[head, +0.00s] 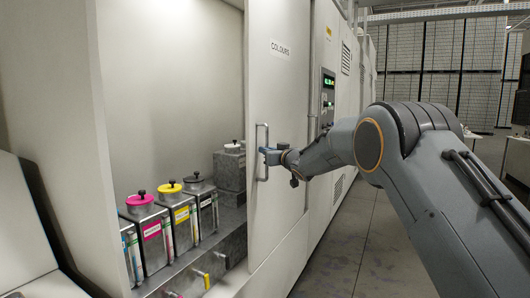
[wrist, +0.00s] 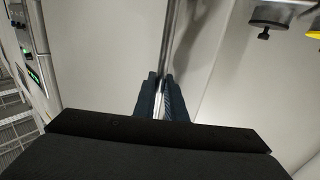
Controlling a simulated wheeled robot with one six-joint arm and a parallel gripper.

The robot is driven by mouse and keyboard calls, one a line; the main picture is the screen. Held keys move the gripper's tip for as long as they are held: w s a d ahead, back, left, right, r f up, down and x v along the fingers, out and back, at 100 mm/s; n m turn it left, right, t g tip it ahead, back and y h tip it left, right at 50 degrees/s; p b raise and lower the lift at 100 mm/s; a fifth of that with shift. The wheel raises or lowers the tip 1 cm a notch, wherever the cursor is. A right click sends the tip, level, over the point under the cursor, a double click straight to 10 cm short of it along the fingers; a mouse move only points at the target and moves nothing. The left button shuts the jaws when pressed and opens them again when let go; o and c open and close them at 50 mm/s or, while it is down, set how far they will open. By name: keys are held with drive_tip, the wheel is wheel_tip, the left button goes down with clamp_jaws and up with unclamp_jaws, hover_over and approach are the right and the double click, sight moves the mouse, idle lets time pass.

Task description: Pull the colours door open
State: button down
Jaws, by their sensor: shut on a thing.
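The colours door (head: 278,100) is a pale panel labelled "COLOURS" with a vertical metal bar handle (head: 257,140). It stands clear of the left part of the cabinet, so the inside shows to its left. My gripper (head: 268,155) is at the handle in the head view. In the wrist view the two dark fingers (wrist: 161,97) are shut on the handle bar (wrist: 168,40), which runs upward between them. The fingertips are small in the head view.
Inside the cabinet stand several ink canisters, with magenta (head: 148,232), yellow (head: 178,214) and black (head: 202,204) ones in front on a grey ledge. A control panel (head: 327,98) with green displays is right of the door. Grey floor (head: 345,240) lies clear beside the cabinet.

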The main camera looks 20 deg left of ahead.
drive_tip(key=shift+d, duration=0.1)
drive_tip(key=c, duration=2.1)
unclamp_jaws()
drive_tip(key=shift+b+v, duration=0.7)
drive_tip(key=shift+v, duration=3.15)
drive_tip(key=shift+s, duration=0.1)
